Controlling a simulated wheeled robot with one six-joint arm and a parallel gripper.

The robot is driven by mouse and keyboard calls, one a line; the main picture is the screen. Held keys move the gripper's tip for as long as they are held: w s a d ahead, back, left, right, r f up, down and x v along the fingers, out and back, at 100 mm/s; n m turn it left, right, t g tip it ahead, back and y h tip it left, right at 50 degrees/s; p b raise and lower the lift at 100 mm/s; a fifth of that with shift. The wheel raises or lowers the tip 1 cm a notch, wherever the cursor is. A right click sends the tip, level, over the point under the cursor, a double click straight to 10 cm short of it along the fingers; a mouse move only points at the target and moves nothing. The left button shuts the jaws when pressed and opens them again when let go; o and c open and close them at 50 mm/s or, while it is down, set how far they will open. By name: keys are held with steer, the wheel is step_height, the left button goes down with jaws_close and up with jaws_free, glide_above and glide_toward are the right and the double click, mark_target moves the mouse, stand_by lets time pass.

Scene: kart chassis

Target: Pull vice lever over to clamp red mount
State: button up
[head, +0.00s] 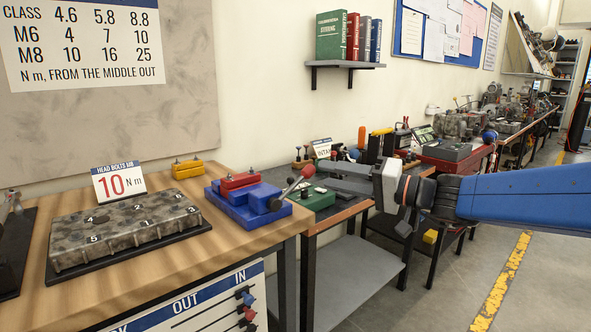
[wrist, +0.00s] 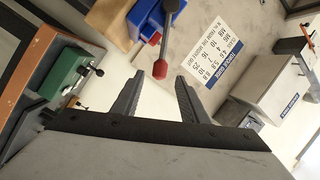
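The blue vice (head: 248,205) stands at the right end of the wooden bench, with the red mount (head: 240,181) seated in its top. Its grey lever tilts up and to the right and ends in a red knob (head: 307,171). In the wrist view the knob (wrist: 158,68) shows between my fingertips, and part of the blue vice (wrist: 150,17) shows at the top. My gripper (wrist: 160,76) is open, its two dark fingers apart on either side of the knob. I cannot tell whether either finger touches it. In the head view my gripper (head: 325,174) reaches in from the right.
A yellow block (head: 187,169) and a grey engine head (head: 125,228) with a "10 N m" card (head: 118,181) stand on the wooden bench. A green device (head: 314,198) sits on the neighbouring bench, close beneath my gripper. A shelf of books (head: 345,65) hangs above.

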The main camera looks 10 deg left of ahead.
mark_target(292, 187)
steer(key=x, duration=1)
steer(key=shift+a, duration=0.35)
